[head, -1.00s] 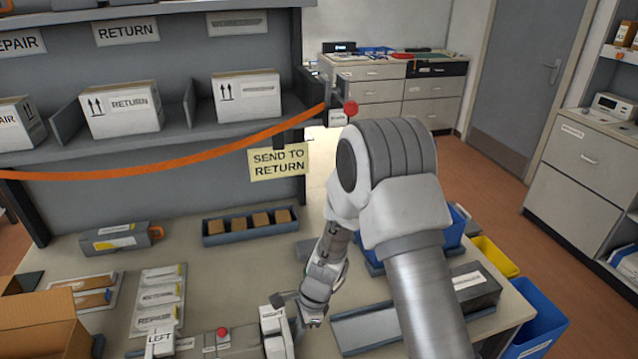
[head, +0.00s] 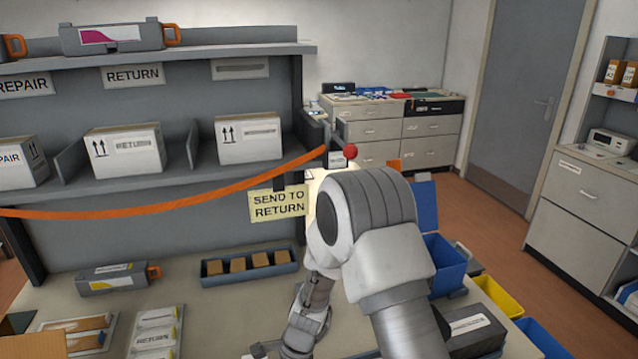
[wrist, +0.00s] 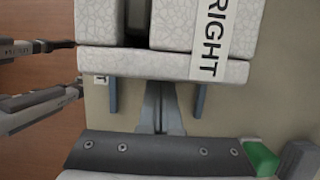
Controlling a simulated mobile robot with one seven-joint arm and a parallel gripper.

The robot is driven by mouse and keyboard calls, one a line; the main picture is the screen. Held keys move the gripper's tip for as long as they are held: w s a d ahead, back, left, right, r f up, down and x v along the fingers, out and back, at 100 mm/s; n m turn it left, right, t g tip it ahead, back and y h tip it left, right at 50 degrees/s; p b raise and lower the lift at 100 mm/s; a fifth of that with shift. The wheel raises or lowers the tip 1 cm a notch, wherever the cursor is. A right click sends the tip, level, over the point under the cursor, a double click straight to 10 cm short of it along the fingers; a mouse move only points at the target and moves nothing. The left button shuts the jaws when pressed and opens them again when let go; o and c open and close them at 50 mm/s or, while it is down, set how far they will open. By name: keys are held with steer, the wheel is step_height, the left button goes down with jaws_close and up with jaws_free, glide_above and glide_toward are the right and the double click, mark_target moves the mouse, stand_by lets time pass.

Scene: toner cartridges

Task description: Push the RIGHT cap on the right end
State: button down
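In the wrist view the RIGHT cap (wrist: 165,63) is a pale speckled foam block with a white label reading RIGHT and a wide flange along its lower side. The two dark fingers of my gripper (wrist: 78,67) are apart at the flange's left end; I cannot tell whether they touch it. Below the cap is the dark grey end of a body with several screws (wrist: 165,152), apparently the cartridge. A gap separates it from the cap, with a grey tapered piece (wrist: 160,108) between. In the head view the cap and cartridge are out of frame.
A green part (wrist: 262,158) sits at the dark body's right corner. In the head view, a blue tray of brown blocks (head: 250,279) and a grey cartridge (head: 112,280) lie behind on the table. An orange strap (head: 200,200) crosses the shelf front. Blue bins (head: 447,265) stand right of my arm.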

steer(key=shift+a, duration=0.25)
stand_by(0.3)
steer(key=shift+w+d, duration=0.25)
steer(key=shift+d, duration=0.75)
steer(key=shift+w+d, duration=0.25)
steer(key=shift+d, duration=0.7)
steer(key=shift+r, duration=0.1)
step_height(320, 180, up, 8)
steer(key=p, duration=0.5)
steer(key=shift+p, duration=0.4)
